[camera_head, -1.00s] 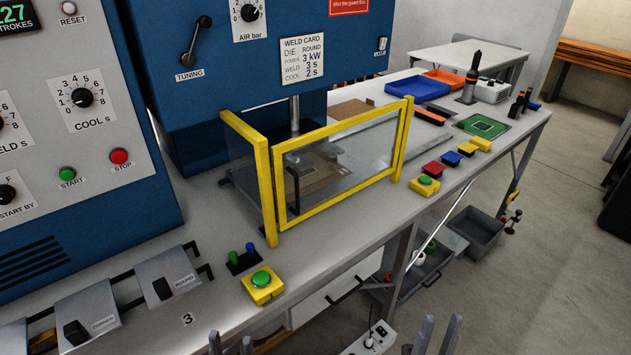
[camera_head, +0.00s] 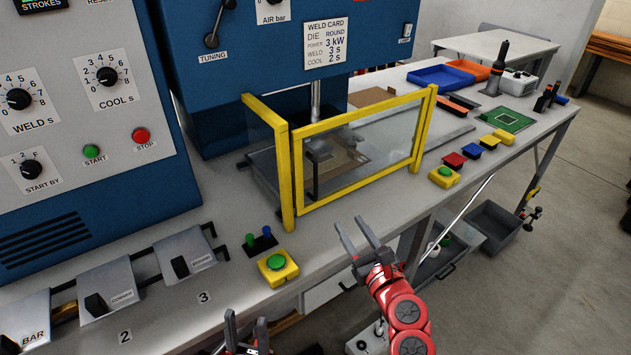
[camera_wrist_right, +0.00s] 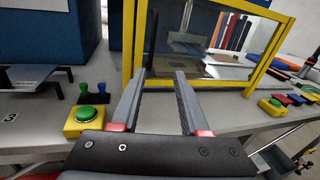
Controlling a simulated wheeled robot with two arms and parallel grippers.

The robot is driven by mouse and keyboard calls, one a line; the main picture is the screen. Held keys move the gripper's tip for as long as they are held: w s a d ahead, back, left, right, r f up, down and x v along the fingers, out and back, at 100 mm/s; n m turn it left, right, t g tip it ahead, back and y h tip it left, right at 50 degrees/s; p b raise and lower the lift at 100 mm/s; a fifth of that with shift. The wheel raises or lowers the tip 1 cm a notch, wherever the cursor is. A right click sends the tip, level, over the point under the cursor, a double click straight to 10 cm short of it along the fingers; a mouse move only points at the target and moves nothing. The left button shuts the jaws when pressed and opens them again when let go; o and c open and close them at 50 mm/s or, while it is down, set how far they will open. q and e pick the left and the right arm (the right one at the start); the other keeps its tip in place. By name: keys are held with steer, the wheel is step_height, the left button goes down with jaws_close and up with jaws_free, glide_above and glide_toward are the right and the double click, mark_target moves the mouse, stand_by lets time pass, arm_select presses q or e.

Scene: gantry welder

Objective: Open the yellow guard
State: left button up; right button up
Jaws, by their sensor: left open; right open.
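The yellow guard (camera_head: 295,165) stands on the bench in front of the welder, its clear front panel framed in yellow and shut across the front. A dark upright handle (camera_head: 315,175) shows at the left of the front panel. In the right wrist view the yellow frame (camera_wrist_right: 128,45) stands beyond my fingers. My right gripper (camera_head: 360,235) is open and empty, in front of and below the guard's lower edge; its two fingers also show in the right wrist view (camera_wrist_right: 165,90). My left gripper (camera_head: 246,325) is open at the bottom edge, apart from the guard, mostly cut off.
A yellow box with a green button (camera_head: 277,267) sits on the bench left of my right gripper; another (camera_head: 444,176) is right of the guard. Die holders (camera_head: 185,255) line the left front. Blue (camera_head: 440,78) and orange trays lie behind. A grey bin (camera_head: 492,226) is below the bench.

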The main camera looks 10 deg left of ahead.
steer(key=p, duration=0.3)
glide_toward(316, 182)
steer(key=shift+g+y, duration=0.3)
steer(key=shift+y, duration=0.1)
steer(key=x, duration=0.9)
steer(key=shift+w+d+r, duration=0.1)
steer(key=shift+d, duration=0.1)
steer(key=shift+x, duration=0.8)
steer(key=shift+d, duration=0.1)
steer(key=shift+c, duration=0.3)
jaws_close()
